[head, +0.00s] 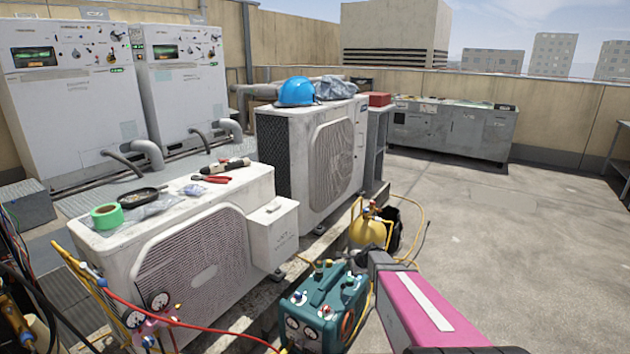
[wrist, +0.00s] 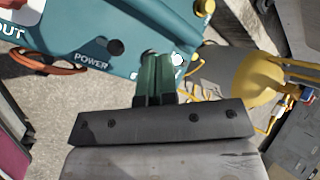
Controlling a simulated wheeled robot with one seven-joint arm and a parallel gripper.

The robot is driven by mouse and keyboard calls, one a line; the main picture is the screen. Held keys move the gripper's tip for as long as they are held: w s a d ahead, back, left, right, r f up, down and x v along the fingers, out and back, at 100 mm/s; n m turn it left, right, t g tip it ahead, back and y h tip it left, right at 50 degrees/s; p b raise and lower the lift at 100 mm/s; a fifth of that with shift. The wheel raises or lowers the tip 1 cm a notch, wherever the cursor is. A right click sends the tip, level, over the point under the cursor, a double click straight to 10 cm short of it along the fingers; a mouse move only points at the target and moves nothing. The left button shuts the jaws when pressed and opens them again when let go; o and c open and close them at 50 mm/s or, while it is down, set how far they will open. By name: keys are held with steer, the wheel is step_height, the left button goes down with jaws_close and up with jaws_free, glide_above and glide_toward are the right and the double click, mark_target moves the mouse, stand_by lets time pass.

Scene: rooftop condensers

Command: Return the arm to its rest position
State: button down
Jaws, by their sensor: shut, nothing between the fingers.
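My arm shows in the head view as a magenta and grey link (head: 432,308) at the lower middle, reaching in from the bottom edge. My gripper (wrist: 156,60) is in the middle of the wrist view, its two dark green fingers together with nothing between them. The fingertips overlap the edge of a teal machine (wrist: 95,50) marked POWER in that view; I cannot tell whether they touch it. The same teal machine (head: 318,300) stands on the ground just left of my arm in the head view. The fingers cannot be made out clearly in the head view.
A yellow tank (head: 368,232) with hoses stands behind my arm, also right of my fingers in the wrist view (wrist: 258,80). A near condenser (head: 190,255) carries tools and green tape (head: 105,216). A blue helmet (head: 297,91) sits on another condenser. Floor at right is clear.

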steer(key=s+r+n+g+h, duration=0.2)
steer(key=s+r+n, duration=0.2)
steer(key=s, duration=0.5)
steer(key=s+d+r+n+g+h, duration=0.1)
steer(key=s+r+n, duration=0.3)
steer(key=s, duration=0.5)
steer(key=s+r+n+g+h, duration=0.2)
steer(key=s+r+n, duration=0.2)
steer(key=s+n, duration=0.3)
steer(key=shift+s+d+r+n+g+h, duration=0.3)
steer(key=shift+s+d+r+g, duration=0.1)
steer(key=shift+s, duration=0.5)
